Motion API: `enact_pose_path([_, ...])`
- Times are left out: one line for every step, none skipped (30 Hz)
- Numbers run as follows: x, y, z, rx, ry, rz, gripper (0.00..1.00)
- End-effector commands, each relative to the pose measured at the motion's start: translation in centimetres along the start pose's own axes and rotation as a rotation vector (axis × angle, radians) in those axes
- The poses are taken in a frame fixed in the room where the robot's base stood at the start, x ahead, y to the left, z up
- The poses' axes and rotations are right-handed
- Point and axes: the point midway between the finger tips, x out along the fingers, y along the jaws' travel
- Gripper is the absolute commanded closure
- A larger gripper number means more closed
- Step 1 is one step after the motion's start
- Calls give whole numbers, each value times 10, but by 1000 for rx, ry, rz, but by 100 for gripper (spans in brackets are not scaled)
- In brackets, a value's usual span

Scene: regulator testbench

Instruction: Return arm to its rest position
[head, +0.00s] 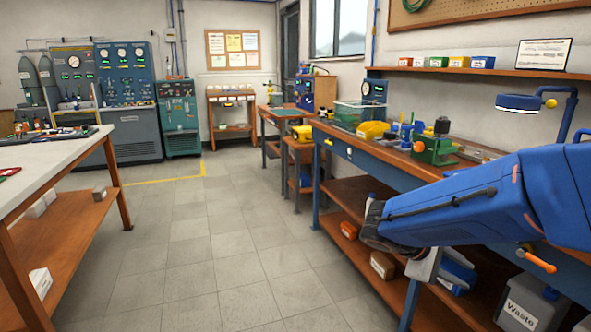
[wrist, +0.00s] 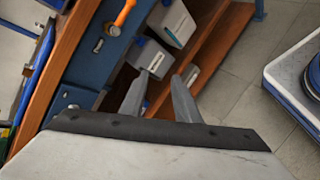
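My blue arm (head: 480,205) reaches in from the right side of the head view, extended in front of the long workbench. In the wrist view, the two grey fingers of my gripper (wrist: 160,76) stand apart with nothing held between them. Behind the fingers are the bench front and its lower shelf. In the head view my gripper is mostly hidden by the arm's end, with a pale grey part showing below it.
The long workbench (head: 355,150) runs along the right, with a green device (head: 433,150) on top. Its lower shelf (head: 345,240) holds boxes and a bin labelled Waste (head: 522,305). An orange handle (head: 537,258) sticks out. A table (head: 50,160) stands left; the floor between is clear.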

Motion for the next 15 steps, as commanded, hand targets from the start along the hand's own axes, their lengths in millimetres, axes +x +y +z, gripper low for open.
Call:
enact_pose_path([2,-9,12,36,24,-46,71])
enact_pose_path([2,-15,17,56,37,-76,71])
enact_pose_path([2,-23,24,84,58,-114,71])
enact_pose_path([2,-29,29,105,73,-143,71])
enact_pose_path([2,-35,33,126,89,-171,71])
enact_pose_path([2,-44,39,154,110,-209,71])
enact_pose_path([0,-50,43,177,127,-236,71])
enact_pose_path([-1,-55,46,199,144,-263,71])
enact_pose_path([-2,-63,51,229,167,-299,71])
enact_pose_path([-4,-69,54,252,185,-325,71])
enact_pose_path([-6,-75,57,274,202,-351,71])
enact_pose_path([-9,-82,61,305,227,-385,71])
enact_pose_path([-11,-87,64,330,246,-410,71])
enact_pose_path([-14,-93,66,353,264,-435,71])
enact_pose_path([-17,-100,68,385,290,-467,71])
